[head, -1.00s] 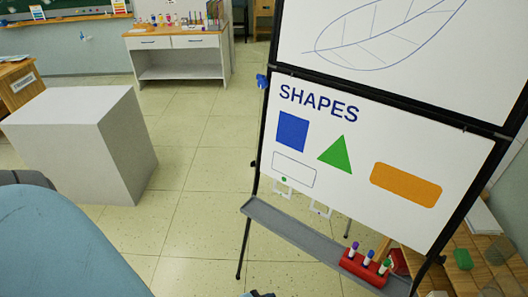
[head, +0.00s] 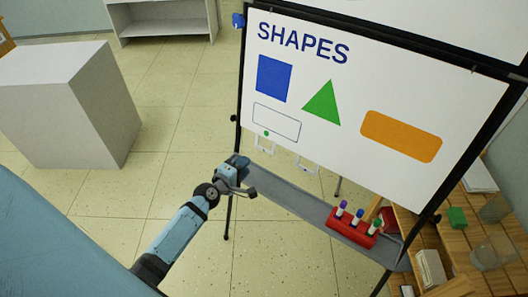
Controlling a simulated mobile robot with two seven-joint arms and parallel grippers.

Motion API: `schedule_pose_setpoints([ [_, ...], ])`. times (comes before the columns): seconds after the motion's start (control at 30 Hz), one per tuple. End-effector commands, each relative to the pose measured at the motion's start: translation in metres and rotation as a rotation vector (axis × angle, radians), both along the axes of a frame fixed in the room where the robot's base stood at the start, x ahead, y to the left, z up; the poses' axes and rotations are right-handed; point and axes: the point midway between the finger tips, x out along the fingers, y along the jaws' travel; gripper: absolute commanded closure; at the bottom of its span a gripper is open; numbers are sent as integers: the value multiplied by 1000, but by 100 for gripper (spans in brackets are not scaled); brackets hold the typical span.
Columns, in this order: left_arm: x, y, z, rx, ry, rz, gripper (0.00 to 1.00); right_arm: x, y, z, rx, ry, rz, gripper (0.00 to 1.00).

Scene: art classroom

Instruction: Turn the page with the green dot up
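The page with shapes (head: 345,150) hangs on a black-framed easel and shows the word SHAPES, a blue square, a green triangle, an orange bar and an outlined box. A green dot (head: 266,133) sits at its lower left edge, just above a white tab (head: 264,144). A second white tab (head: 307,166) hangs further right along the bottom edge. My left gripper (head: 246,182) is below and left of the green-dot tab, near the left end of the tray, apart from the page. Its finger opening is too small to judge. My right gripper is not in view.
The grey easel tray (head: 300,207) runs under the page and carries a red marker holder (head: 353,228). A wooden table (head: 460,235) with jars and a green block stands at right. A white plinth (head: 65,105) stands at left. The floor between is clear.

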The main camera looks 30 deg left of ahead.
Motion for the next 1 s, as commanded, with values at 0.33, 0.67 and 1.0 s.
schedule_pose_setpoints([
  [0.33,80,-5,-16,4,-2,-2,66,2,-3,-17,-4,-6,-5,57],
  [0.67,115,-8,-22,6,0,-3,66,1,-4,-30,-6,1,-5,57],
  [1.0,116,-8,-22,6,1,-3,80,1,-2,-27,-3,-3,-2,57],
])
